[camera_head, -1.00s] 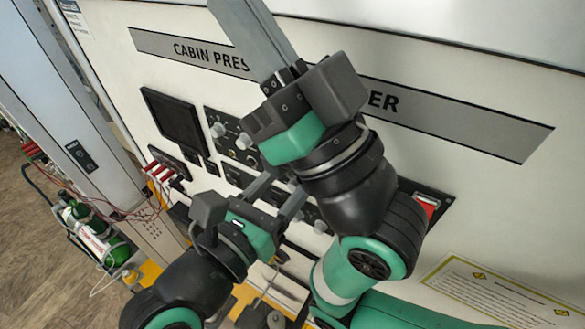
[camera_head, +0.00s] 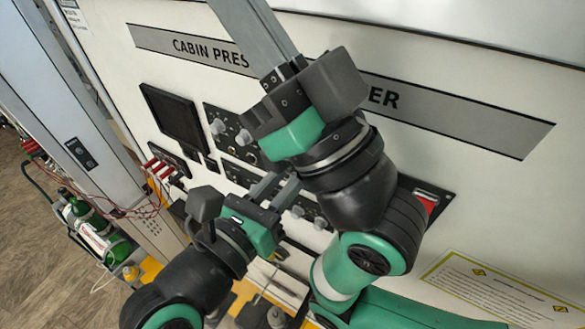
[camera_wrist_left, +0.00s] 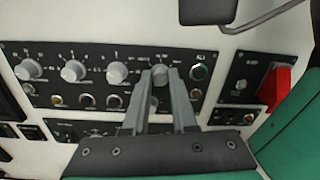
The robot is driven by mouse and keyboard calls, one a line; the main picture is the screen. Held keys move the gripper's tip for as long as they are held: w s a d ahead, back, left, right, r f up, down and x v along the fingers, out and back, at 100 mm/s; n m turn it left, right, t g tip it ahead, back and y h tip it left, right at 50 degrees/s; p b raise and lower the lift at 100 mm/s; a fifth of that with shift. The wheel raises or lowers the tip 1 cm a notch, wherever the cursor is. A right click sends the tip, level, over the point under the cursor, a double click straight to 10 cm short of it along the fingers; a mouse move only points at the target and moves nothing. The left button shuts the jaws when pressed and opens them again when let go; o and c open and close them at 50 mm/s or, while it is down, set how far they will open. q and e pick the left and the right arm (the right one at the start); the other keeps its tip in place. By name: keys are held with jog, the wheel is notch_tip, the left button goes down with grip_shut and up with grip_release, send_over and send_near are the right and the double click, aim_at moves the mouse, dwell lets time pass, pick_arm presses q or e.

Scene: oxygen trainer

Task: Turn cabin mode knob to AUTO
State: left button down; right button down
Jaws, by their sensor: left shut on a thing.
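In the left wrist view, a row of round knobs runs along the upper black panel (camera_wrist_left: 207,53). The rightmost knob (camera_wrist_left: 160,74), with a marked scale around it, sits between the fingertips of my left gripper (camera_wrist_left: 159,82). The gripper is shut on this knob; its label is too small to read, so its setting cannot be told. In the head view my left gripper (camera_head: 280,182) reaches up to the panel, and the gripped knob is hidden. My right gripper (camera_head: 255,35) points upward in front of the panel; its finger gap cannot be made out.
Other knobs (camera_wrist_left: 117,72) stand left of the gripped one, with a green-ringed button (camera_wrist_left: 199,73) to its right. A red guarded part (camera_wrist_left: 273,87) is further right. My right arm covers part of the panel in the head view. A dark screen (camera_head: 175,122) is at left.

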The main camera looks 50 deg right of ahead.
pick_arm(q)
jog(key=n, duration=1.9)
jog(key=shift+f+n+t, duration=0.15)
jog(key=shift+n+t, duration=0.15)
jog(key=shift+t, duration=0.1)
jog(key=c, duration=0.7)
grip_release()
